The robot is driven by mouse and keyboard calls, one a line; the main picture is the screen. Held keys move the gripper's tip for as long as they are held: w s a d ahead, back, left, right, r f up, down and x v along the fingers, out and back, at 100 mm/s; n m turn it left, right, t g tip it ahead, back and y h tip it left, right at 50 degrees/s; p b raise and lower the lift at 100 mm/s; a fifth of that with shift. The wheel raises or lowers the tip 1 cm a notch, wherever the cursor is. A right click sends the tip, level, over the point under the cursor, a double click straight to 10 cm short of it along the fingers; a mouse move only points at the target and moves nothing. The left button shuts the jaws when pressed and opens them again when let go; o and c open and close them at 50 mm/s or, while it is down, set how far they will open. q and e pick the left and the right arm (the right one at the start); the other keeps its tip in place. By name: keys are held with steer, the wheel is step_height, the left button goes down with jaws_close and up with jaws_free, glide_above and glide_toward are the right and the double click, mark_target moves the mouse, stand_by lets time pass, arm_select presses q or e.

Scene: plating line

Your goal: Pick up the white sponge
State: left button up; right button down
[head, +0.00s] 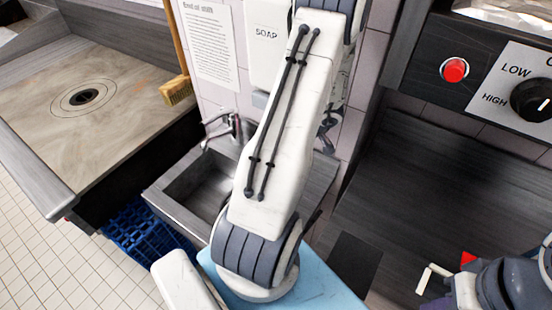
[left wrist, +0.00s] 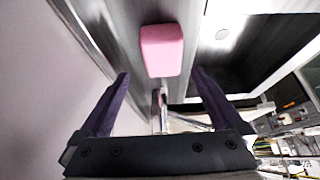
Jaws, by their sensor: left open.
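No white sponge shows in these frames. A pink, rounded block (left wrist: 162,50) that looks like a sponge shows in the left wrist view, on a grey surface. My left gripper (left wrist: 161,76) is open, its two purple fingers apart and empty. The block appears just beyond the fingertips, between their lines, and not touching them as far as I can tell. In the head view my white left arm crosses the middle and hides the block and my left gripper. Part of my right arm shows at the lower right; its jaws cannot be made out.
A metal sink (head: 205,185) with a faucet (head: 228,128) stands behind my arm, below a soap dispenser (head: 266,50). A worktop with a drain (head: 60,120) is at left, with a brush (head: 177,92). A dark counter (head: 420,190) at right looks mostly clear, under a control panel (head: 520,90).

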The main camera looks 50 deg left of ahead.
arm_select(q)
steer(key=x, duration=0.7)
steer(key=shift+s+d+f+b, duration=0.1)
steer(key=shift+s+f+b, duration=0.15)
steer(key=shift+b, duration=0.15)
steer(key=c, duration=1.2)
